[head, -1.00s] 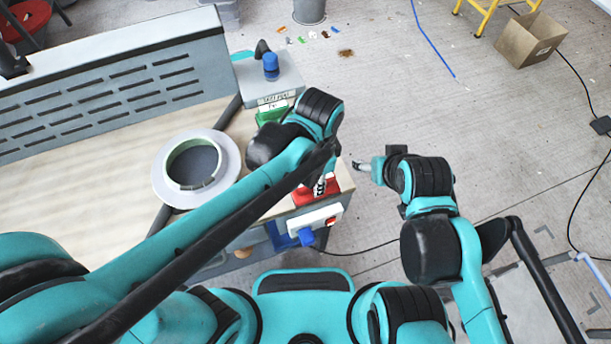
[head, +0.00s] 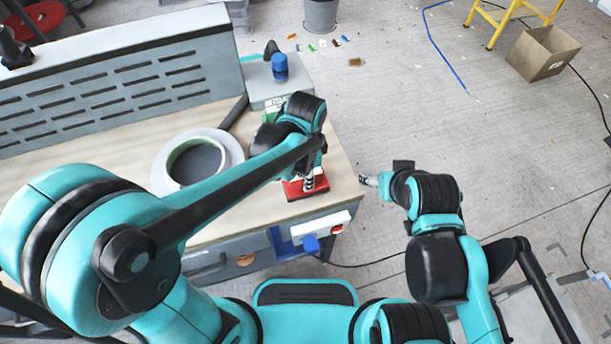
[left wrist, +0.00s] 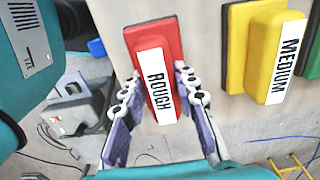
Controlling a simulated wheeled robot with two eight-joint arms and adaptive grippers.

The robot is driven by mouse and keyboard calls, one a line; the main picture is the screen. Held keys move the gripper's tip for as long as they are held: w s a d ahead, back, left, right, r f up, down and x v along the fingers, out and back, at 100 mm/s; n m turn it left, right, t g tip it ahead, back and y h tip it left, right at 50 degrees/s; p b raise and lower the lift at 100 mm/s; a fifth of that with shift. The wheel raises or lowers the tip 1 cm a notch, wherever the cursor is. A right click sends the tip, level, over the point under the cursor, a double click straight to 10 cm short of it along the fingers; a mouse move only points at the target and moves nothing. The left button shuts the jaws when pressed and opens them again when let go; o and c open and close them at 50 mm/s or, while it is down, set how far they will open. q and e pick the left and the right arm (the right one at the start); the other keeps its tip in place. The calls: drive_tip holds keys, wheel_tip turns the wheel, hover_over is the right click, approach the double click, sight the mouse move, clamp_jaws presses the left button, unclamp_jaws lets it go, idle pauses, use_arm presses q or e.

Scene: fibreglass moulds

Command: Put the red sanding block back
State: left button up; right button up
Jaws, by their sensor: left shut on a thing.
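The red sanding block (left wrist: 160,68), with a white label reading ROUGH, is between the two fingers of my left gripper (left wrist: 160,82). The fingers are shut on its sides. In the head view red (head: 294,190) shows under my left gripper (head: 309,178), over the tabletop's front right part; I cannot tell whether the block touches the surface. A yellow block (left wrist: 262,55) labelled MEDIUM sits right of it in the left wrist view, with a gap, on a yellow base. My right gripper (head: 369,180) is beyond the table's right edge; its fingers are too small to read.
A grey ring-shaped mould (head: 163,180) lies left on the tabletop. A grey box with a blue knob (head: 280,67) stands at the back right. A green thing (left wrist: 308,60) shows at the wrist view's right edge. A cardboard box (head: 535,58) is on the floor.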

use_arm(q)
drive_tip(key=shift+f, duration=0.2)
drive_tip(key=o, duration=1)
drive_tip(key=shift+r, duration=0.2)
